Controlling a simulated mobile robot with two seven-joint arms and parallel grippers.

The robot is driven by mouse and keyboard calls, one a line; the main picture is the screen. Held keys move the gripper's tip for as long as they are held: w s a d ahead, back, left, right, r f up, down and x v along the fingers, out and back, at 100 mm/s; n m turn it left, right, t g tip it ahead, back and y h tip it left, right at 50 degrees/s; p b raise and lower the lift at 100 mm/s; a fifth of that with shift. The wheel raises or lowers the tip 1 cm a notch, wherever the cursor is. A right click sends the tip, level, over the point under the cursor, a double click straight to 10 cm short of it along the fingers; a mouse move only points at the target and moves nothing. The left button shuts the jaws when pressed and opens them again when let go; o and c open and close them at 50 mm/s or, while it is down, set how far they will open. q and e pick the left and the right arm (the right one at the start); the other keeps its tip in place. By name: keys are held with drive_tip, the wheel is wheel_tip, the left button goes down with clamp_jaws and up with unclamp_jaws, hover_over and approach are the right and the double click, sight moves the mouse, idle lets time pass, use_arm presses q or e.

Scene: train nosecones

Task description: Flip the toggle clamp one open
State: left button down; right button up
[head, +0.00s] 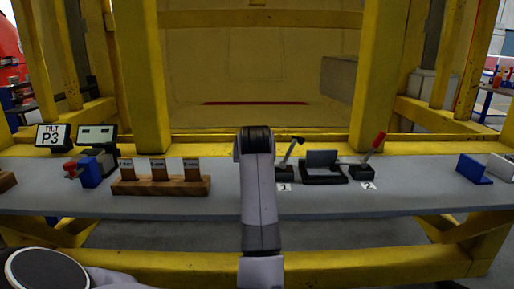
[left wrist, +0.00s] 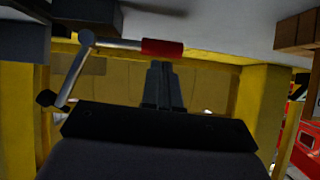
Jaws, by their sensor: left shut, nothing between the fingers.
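Toggle clamp one (head: 284,173) stands on the grey shelf (head: 228,202) behind the label "1", partly hidden by my left arm. Its metal lever with a black tip leans up to the right in the head view. In the left wrist view its red handle (left wrist: 162,47) lies sideways on a silver rod, with the black tip at lower left. My left gripper (left wrist: 162,66) is shut and empty. Its fingertips appear just below the red handle; I cannot tell if they touch. The head view hides this gripper behind the arm. My right gripper is not in view.
Toggle clamp two (head: 364,170), with a raised red handle, stands to the right past a black block (head: 323,168). A wooden block with several slots (head: 160,187) is at left. Yellow posts (head: 380,75) rise behind the shelf.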

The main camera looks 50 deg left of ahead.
use_arm(q)
drive_tip(key=shift+s+a+f+n, duration=0.1)
drive_tip(key=shift+f+n, duration=0.2)
drive_tip(key=shift+f, duration=0.05)
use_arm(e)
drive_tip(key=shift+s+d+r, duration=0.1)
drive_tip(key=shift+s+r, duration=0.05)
use_arm(q)
drive_tip(key=shift+f+t+h, duration=0.1)
drive_tip(key=shift+t+h, duration=0.2)
drive_tip(key=shift+p, duration=0.3)
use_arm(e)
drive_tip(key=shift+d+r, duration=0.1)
use_arm(q)
drive_tip(key=shift+r+p, duration=0.7)
drive_tip(key=w+r+p+v, duration=0.1)
drive_tip(key=p+v, duration=0.2)
drive_tip(key=v, duration=0.9)
drive_tip(key=shift+r, duration=0.3)
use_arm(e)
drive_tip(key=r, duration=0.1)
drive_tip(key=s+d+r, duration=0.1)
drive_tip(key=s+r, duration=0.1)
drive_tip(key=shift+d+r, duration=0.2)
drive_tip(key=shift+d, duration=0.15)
use_arm(q)
drive_tip(key=shift+s+a, duration=0.1)
drive_tip(key=shift+a, duration=0.05)
